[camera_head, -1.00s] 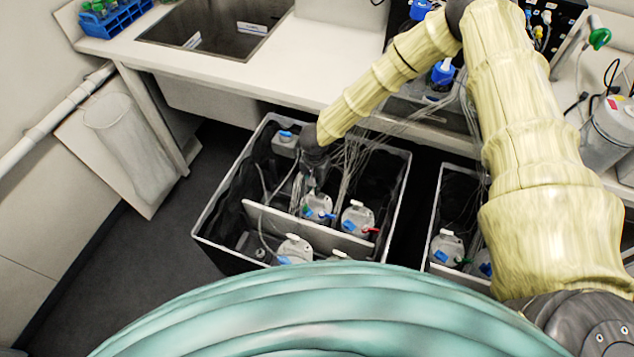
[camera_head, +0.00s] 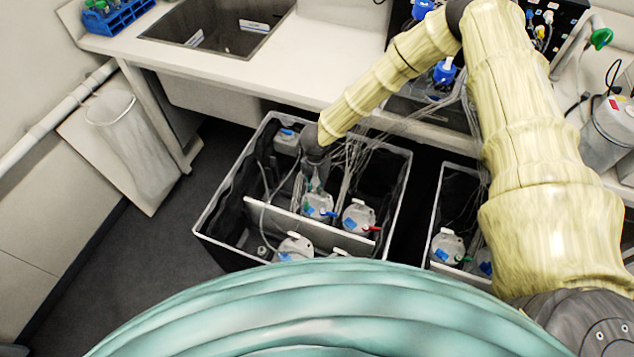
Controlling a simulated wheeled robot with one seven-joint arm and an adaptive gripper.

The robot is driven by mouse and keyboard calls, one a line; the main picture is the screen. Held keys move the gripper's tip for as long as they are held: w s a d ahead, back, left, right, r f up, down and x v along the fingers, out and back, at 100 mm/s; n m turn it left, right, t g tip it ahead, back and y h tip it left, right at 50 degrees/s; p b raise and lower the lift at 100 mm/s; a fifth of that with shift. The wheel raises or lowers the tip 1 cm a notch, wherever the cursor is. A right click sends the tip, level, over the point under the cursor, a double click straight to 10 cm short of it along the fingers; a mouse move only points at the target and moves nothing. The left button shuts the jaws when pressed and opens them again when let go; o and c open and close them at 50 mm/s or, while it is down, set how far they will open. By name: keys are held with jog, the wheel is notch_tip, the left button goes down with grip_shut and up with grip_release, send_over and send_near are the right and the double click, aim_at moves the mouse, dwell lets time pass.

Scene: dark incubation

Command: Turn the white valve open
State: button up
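My gripper (camera_head: 315,182) points down into the left black bin (camera_head: 200,232), just above a white bottle (camera_head: 318,203) with blue and green parts. Its fingers are small and dark, and I cannot tell whether they are open or shut or touch anything. A second white bottle (camera_head: 357,216) with a white top and a red-tipped valve stands to the right of it. Another white bottle (camera_head: 294,247) with a blue part stands in front of the divider. I cannot make out which part is the white valve; it may be hidden by my gripper or too small to tell.
A pale divider (camera_head: 280,219) crosses the bin. Loose clear tubes (camera_head: 352,165) hang beside my gripper. A second bin (camera_head: 437,200) with bottles stands to the right. The white counter (camera_head: 290,75) with a sink (camera_head: 215,28) overhangs behind. Open floor lies left.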

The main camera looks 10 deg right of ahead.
jog(key=shift+w, duration=0.1)
jog(key=shift+w+r, duration=0.1)
jog(key=shift+r, duration=0.45)
notch_tip(320, 180, up, 11)
dwell(0.5)
